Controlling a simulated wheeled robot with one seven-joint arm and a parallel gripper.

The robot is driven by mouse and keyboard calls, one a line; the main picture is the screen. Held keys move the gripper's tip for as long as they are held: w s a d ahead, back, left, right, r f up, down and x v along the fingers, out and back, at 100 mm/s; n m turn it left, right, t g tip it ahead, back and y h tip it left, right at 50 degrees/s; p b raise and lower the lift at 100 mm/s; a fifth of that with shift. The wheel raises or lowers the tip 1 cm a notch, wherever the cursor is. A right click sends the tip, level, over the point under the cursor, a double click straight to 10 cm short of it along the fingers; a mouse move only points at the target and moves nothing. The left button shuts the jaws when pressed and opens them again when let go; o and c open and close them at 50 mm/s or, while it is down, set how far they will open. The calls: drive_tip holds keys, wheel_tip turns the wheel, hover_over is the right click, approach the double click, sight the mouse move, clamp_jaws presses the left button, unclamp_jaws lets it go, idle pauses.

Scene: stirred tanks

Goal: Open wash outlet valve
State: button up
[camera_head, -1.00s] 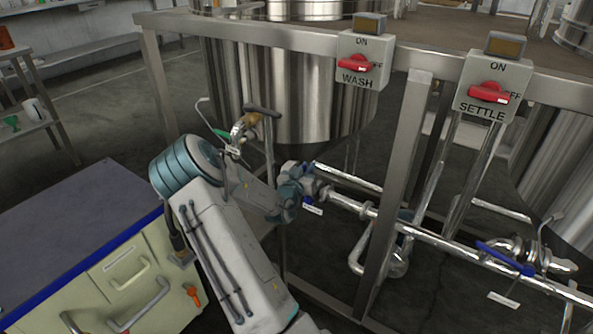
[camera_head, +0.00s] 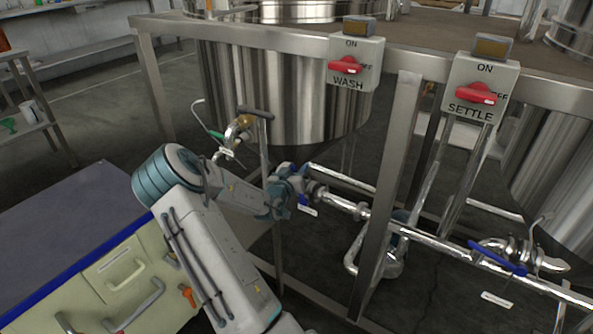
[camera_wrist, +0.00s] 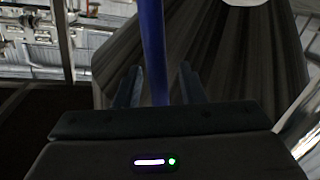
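The wash outlet valve sits on the steel pipe below the wash tank (camera_head: 325,115). Its blue handle (camera_wrist: 153,45) stands upright in the wrist view. A small blue part (camera_head: 303,200) shows beside my wrist in the head view; most of the valve is hidden behind my arm. My gripper (camera_wrist: 160,86) is open in the wrist view, with a finger on each side of the handle. Gaps show between the handle and both fingers, the wider one on the right. In the head view my gripper's fingers are hidden.
The red WASH switch (camera_head: 346,66) and red SETTLE switch (camera_head: 476,94) are on the frame above. A steel post (camera_head: 391,190) stands right of my wrist. Another blue-handled valve (camera_head: 498,258) is at right. A drawer cabinet (camera_head: 120,280) is at left.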

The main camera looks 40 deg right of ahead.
drive_tip(key=f+p+v, duration=0.1)
drive_tip(key=p+v, duration=0.2)
drive_tip(key=v, duration=1)
drive_tip(key=shift+s+a+r, duration=0.2)
drive_tip(key=shift+a+r, duration=0.15)
drive_tip(key=shift+r, duration=0.1)
